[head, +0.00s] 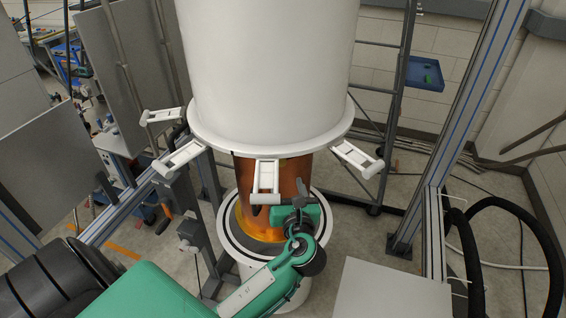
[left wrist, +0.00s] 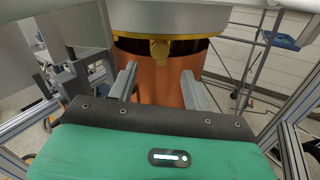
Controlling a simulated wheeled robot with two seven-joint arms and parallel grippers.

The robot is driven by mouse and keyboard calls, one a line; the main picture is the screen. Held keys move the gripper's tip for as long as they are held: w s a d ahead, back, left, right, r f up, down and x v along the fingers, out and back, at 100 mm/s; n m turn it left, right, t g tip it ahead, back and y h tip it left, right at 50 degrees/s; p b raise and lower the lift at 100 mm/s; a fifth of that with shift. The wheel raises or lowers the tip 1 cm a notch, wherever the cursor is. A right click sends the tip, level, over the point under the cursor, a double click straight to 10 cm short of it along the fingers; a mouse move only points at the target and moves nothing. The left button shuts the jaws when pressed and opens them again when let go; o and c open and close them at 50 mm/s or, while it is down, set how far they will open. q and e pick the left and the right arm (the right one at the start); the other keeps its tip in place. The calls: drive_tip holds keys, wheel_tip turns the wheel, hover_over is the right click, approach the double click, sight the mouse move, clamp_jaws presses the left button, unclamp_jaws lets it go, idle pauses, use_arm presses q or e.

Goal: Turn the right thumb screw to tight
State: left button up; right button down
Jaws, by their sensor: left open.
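My left gripper (head: 284,201) is at the front of the cryostat, just below the white can's rim. In the left wrist view the left gripper (left wrist: 159,76) is open, with nothing between its two grey fingers. A small brass-coloured block (left wrist: 159,50) hangs from a gold flange (left wrist: 190,45), ahead of the gap and apart from the fingers. It may be a thumb screw, but I cannot tell which one or how tight it is. The copper cylinder (left wrist: 158,92) stands behind it. No thumb screw can be made out in the head view. My right gripper is not in view.
The white can (head: 270,70) has several white hinged clamps (head: 357,158) sticking out around its rim, one (head: 265,177) close to my left gripper. Metal frame posts (head: 470,120) stand at the right, with black hoses (head: 520,225) below. A blue tray (head: 425,74) is behind.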

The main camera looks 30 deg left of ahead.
use_arm(q)
drive_tip(key=p+x, duration=0.2)
drive_tip(key=x, duration=0.5)
drive_tip(key=shift+w+a, duration=0.15)
drive_tip(key=shift+w, duration=0.05)
drive_tip(key=shift+f, duration=0.1)
drive_tip(key=c, duration=1)
drive_tip(key=shift+m+p, duration=0.7)
drive_tip(key=shift+p, duration=0.4)
drive_tip(key=o, duration=1)
